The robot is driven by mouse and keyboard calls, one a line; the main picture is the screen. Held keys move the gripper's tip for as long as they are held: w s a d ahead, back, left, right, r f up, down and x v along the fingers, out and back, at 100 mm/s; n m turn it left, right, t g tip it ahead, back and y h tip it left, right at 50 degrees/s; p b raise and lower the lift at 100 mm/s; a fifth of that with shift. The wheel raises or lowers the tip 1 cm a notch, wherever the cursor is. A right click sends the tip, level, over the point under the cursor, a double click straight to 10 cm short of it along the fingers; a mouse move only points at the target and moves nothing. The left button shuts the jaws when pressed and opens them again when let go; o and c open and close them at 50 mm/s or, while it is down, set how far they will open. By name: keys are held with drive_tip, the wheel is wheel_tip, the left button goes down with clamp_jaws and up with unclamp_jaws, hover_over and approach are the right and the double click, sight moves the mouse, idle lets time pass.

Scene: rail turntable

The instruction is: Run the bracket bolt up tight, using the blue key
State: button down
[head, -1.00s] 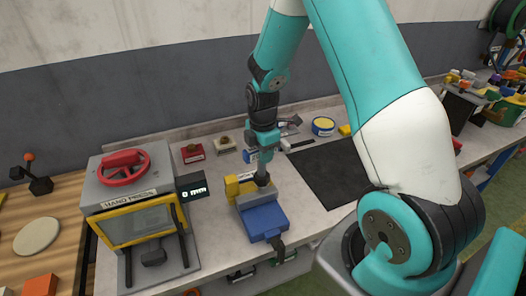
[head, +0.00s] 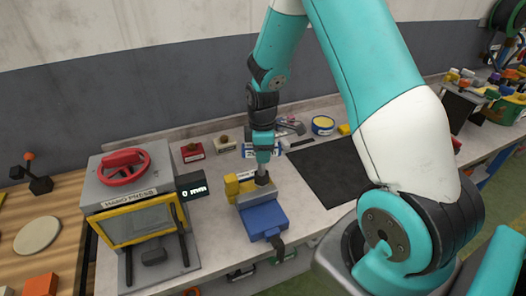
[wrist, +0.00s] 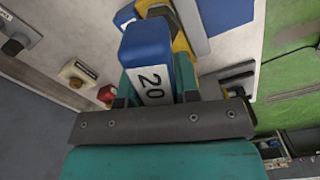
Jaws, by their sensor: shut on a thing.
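The blue key (wrist: 146,45), with a white label reading 20, is in my gripper (head: 263,152), which is shut on its handle. The handle also shows in the head view (head: 249,151), lying across the fingers. Below the fingers a grey shaft runs down to a dark end (head: 262,178) at the yellow bracket (head: 235,187). The bracket is at the blue vise (head: 263,218) on the bench. The bolt is hidden, so I cannot tell whether the key is seated on it.
Red (head: 192,152) and white (head: 223,144) button boxes are behind. A dark mat (head: 335,170) lies to the right; a yellow-topped round tin (head: 323,125) is at the back.

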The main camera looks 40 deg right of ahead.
drive_tip(key=shift+m, duration=0.6)
drive_tip(key=shift+m, duration=0.7)
drive_tip(key=shift+m, duration=0.7)
drive_tip(key=shift+m, duration=0.9)
